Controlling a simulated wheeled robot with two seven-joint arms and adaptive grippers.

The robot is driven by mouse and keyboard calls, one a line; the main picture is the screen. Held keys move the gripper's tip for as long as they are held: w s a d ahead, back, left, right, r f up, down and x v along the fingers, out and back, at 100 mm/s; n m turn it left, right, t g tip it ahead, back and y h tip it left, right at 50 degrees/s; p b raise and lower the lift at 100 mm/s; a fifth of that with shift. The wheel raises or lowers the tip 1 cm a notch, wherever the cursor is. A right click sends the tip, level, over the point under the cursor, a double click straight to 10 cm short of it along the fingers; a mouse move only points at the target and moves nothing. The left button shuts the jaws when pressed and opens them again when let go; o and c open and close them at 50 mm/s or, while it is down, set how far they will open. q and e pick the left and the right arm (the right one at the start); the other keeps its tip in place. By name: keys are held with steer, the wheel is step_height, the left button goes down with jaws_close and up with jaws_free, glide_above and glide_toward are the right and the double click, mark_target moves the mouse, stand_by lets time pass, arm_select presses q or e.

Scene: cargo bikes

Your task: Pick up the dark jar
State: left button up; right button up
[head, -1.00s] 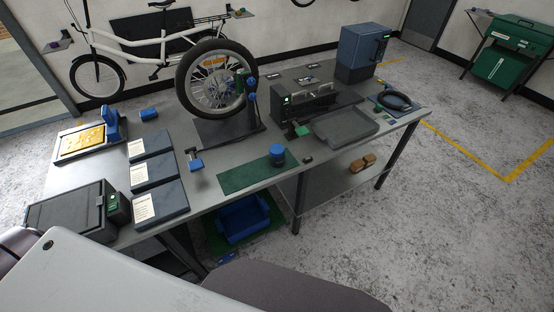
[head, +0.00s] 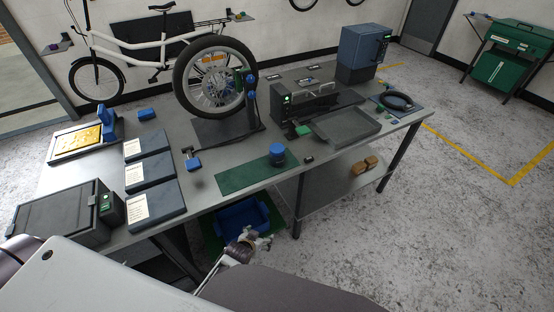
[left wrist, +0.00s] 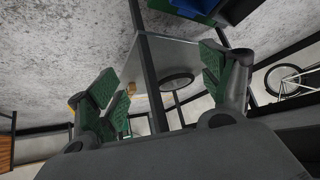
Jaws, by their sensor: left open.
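A small dark blue cylinder (head: 277,154), the thing that looks most like the jar, stands upright on the green mat (head: 240,177) at the front edge of the workbench. My left gripper (head: 254,236) is in front of the bench, nearer to me and lower in the picture than the jar, and touches nothing that I can see. In the left wrist view its green-padded fingers (left wrist: 164,84) are spread apart with nothing between them. The jar cannot be made out in that view. My right gripper is not in view.
A blue bin (head: 240,214) sits below the bench top, behind my left gripper. A wheel in a stand (head: 214,78) rises behind the mat. A grey tray (head: 345,124) lies right of the jar, and dark folders (head: 152,172) lie left.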

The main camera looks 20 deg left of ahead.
arm_select(q)
steer(key=w+a+r+n+t+y+b, duration=0.1)
steer(key=w+r+t, duration=0.15)
steer(key=r, duration=0.75)
steer(key=w+a+r+t+b, duration=0.2)
steer(key=w+r, duration=0.2)
steer(key=r, duration=0.6)
steer(key=t, duration=0.5)
glide_toward(275, 153)
steer(key=shift+s+a+h, duration=0.1)
steer(key=shift+s+h, duration=0.3)
steer(key=shift+s, duration=1)
steer(key=shift+w, duration=0.15)
steer(key=shift+w+f+p, duration=0.1)
steer(key=shift+w+p, duration=0.45)
steer(key=shift+w, duration=3.6)
steer(key=shift+w, duration=0.1)
steer(key=shift+w+a+p, duration=0.1)
steer(key=shift+w+p, duration=0.05)
steer(key=shift+w, duration=0.55)
steer(key=shift+w+a+p, duration=0.15)
steer(key=shift+w, duration=1.65)
